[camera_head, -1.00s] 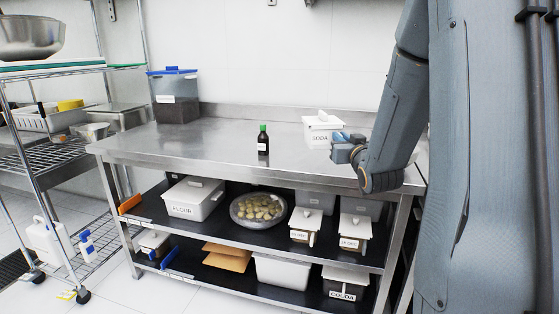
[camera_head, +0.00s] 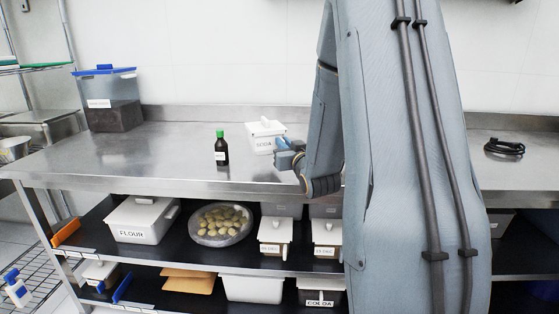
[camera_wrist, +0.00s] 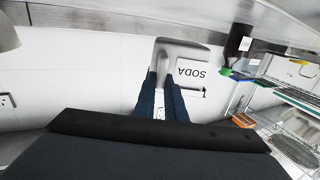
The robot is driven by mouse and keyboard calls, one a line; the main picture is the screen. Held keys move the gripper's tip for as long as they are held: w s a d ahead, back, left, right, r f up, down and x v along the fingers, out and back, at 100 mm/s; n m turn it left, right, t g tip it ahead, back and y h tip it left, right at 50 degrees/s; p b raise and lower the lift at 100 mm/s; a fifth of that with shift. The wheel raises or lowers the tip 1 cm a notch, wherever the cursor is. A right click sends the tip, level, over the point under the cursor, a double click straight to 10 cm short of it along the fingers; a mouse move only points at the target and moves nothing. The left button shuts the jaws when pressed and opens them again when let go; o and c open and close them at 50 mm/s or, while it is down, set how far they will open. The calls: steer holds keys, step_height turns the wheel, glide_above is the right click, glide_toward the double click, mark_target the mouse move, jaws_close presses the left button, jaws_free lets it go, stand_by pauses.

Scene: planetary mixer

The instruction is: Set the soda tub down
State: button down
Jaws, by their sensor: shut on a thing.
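The soda tub (camera_head: 259,145) is a white lidded box with a SODA label. In the head view it is at the steel table (camera_head: 150,165), in the middle right of its top. I cannot tell whether its base touches the steel. My gripper (camera_head: 282,158), with blue fingers, is at the tub's right front side. In the wrist view the tub (camera_wrist: 197,58) appears upside down, and my gripper (camera_wrist: 160,92) is shut on its pale handle. The fingertips hide part of the handle.
A dark bottle with a green cap (camera_head: 221,150) stands left of the tub. A blue-lidded bin (camera_head: 110,115) is at the back left. A black coiled cable (camera_head: 504,147) lies at the right. Steel between bin and bottle is clear. Shelves below hold several tubs.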

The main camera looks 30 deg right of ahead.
steer(key=shift+f, duration=2.65)
steer(key=shift+f, duration=0.1)
steer(key=c, duration=1.8)
jaws_free()
steer(key=shift+f, duration=0.1)
steer(key=shift+s, duration=0.2)
steer(key=s+p, duration=0.1)
steer(key=s, duration=0.2)
steer(key=s+a+p, duration=0.1)
steer(key=s, duration=0.3)
steer(key=s+a+p, duration=0.1)
steer(key=s, duration=0.3)
steer(key=shift+s+a, duration=0.2)
